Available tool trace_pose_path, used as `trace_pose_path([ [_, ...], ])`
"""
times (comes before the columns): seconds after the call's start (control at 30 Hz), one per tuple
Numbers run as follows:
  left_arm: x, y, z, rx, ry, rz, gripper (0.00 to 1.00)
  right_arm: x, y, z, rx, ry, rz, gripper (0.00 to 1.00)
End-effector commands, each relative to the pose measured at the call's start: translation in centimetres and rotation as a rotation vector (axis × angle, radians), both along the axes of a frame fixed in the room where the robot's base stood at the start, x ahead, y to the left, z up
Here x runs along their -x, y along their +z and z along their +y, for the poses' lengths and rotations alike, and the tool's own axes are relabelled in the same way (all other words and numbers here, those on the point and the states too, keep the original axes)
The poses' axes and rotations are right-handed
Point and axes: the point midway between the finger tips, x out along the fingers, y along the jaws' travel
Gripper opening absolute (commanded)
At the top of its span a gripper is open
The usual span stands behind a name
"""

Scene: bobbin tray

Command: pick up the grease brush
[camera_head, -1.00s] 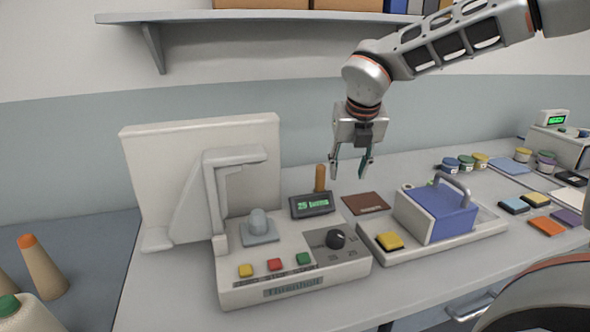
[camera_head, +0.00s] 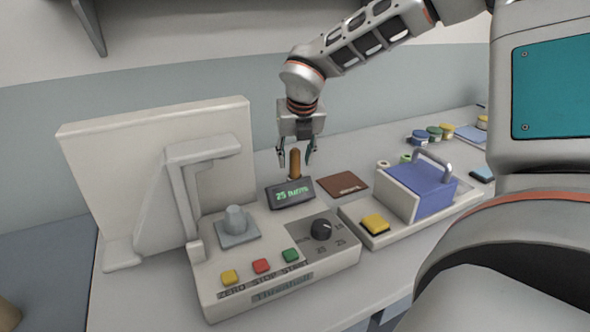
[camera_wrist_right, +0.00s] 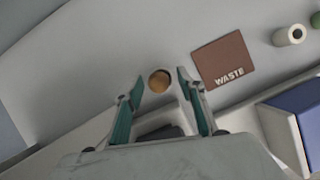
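The grease brush shows as an upright brown wooden handle (camera_head: 294,163) behind the small display of the winding machine; its lower part is hidden by the display. In the right wrist view, the round end of the handle (camera_wrist_right: 160,81) lies just beyond and between the fingertips. My right gripper (camera_head: 296,160) is open above and around the line of the handle, with its fingers pointing down; I see no contact. In the right wrist view the right gripper (camera_wrist_right: 158,88) has its two teal-padded fingers spread apart. My left gripper is not in view.
The machine's display (camera_head: 290,193) stands close in front of the handle. A brown waste mat (camera_head: 342,185) lies to its right, then a tray with a blue box (camera_head: 428,192). A white upright panel (camera_head: 90,165) stands to the left.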

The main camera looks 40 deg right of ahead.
Motion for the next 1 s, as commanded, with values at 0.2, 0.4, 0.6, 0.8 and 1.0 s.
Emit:
trace_pose_path([
  [0.2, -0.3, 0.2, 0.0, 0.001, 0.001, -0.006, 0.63, -0.4, -0.9, -0.2, 0.001, -0.001, -0.002, 0.39],
  [0.4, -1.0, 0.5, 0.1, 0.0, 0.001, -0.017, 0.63, -0.4, -0.9, -0.2, 0.0, -0.001, -0.001, 0.26],
  [0.6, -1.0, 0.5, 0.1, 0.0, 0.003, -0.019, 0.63, -0.3, -0.9, -0.2, 0.001, 0.0, -0.001, 0.0],
  [0.8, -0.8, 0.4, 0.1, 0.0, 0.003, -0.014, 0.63, -0.4, -0.9, -0.2, 0.001, 0.0, -0.001, 0.0],
  [1.0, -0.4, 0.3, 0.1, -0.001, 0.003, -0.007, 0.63, -0.4, -0.1, -0.2, 0.001, 0.0, -0.004, 0.0],
])
